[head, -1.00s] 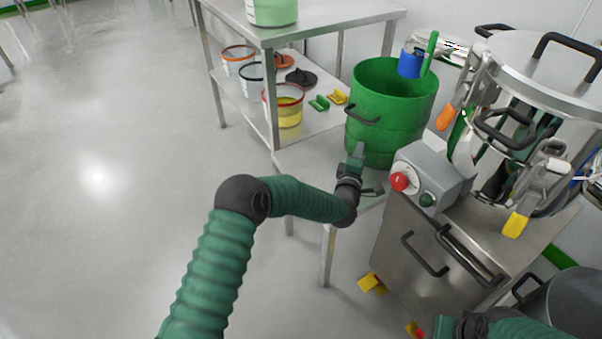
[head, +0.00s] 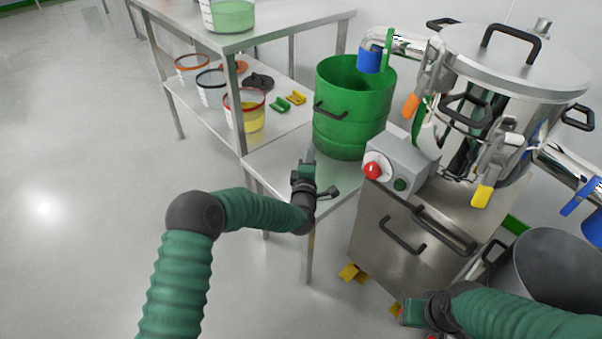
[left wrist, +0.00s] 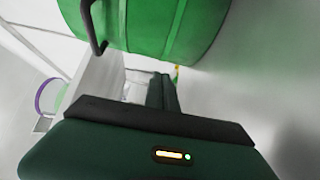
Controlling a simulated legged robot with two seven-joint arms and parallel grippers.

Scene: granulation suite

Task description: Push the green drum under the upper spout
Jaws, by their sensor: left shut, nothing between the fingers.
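The green drum (head: 350,122) stands upright and open-topped on a low steel shelf, a black handle on its side. The upper spout, with a blue end (head: 370,60) and a green lever, overlaps the drum's back right rim in the head view; I cannot tell how far it reaches over the opening. My left gripper (head: 310,158) is shut and empty, just in front of the drum's lower left. The drum (left wrist: 160,25) fills the top of the left wrist view, beyond the shut fingers (left wrist: 162,92). My right gripper (head: 412,312) is low, its jaws unclear.
The steel machine (head: 515,60) and its grey control box with a red knob (head: 373,170) stand right of the drum. Tubs, including a yellow-filled one (head: 246,112), and small green and yellow clips are on the shelf at left. A grey bin (head: 560,270) is at lower right.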

